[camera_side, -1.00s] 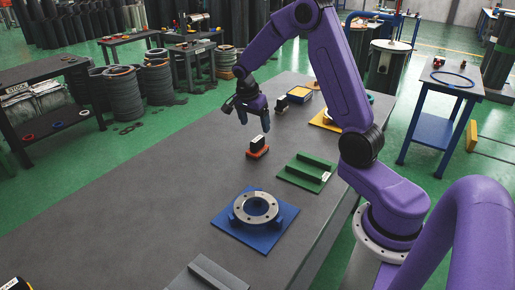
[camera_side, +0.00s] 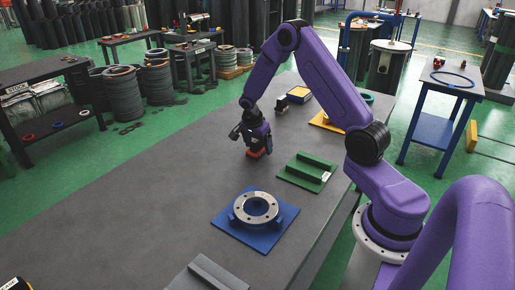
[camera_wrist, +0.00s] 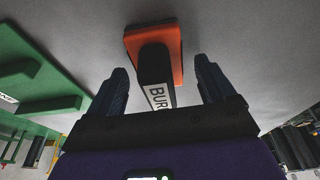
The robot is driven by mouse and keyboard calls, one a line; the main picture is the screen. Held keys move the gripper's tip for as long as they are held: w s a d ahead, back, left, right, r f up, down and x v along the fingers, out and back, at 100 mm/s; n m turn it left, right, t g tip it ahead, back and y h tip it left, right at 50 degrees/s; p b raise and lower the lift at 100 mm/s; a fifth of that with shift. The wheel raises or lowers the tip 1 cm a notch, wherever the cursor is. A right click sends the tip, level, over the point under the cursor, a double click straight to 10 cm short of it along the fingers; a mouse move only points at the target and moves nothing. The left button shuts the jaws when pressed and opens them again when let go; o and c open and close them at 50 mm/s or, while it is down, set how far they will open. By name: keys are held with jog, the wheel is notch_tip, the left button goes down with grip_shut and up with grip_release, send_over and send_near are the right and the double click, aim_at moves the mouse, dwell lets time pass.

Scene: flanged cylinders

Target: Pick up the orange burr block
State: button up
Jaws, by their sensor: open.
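The orange burr block (camera_side: 256,154) stands on the grey table, mostly hidden by my gripper in the side view. In the wrist view the burr block (camera_wrist: 160,48) has an orange base and a black upright part with a white label reading "BUR". My gripper (camera_side: 257,150) is lowered over it. In the wrist view my gripper (camera_wrist: 160,82) is open, with one dark finger on each side of the black part. Gaps show between the fingers and the block.
A green channelled block (camera_side: 307,171) lies to the right of the burr block. A blue plate (camera_side: 259,240) with a steel flange ring (camera_side: 256,207) is nearer the camera. The table's left side is clear.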

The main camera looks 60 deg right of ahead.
jog(key=shift+f, duration=0.1)
jog(key=c, duration=1.3)
jog(key=shift+r, duration=0.2)
jog(key=shift+r, duration=0.2)
notch_tip(320, 180, up, 2)
jog(key=shift+r, duration=0.1)
jog(key=s+a+r, duration=0.1)
jog(key=s+r, duration=0.2)
jog(key=s, duration=0.1)
jog(key=s+a+r, duration=0.2)
jog(key=s+r, duration=0.1)
jog(key=s, duration=0.1)
jog(key=s+a+r, duration=0.2)
jog(key=s+r, duration=0.2)
jog(key=s, duration=0.1)
jog(key=shift+a, duration=0.2)
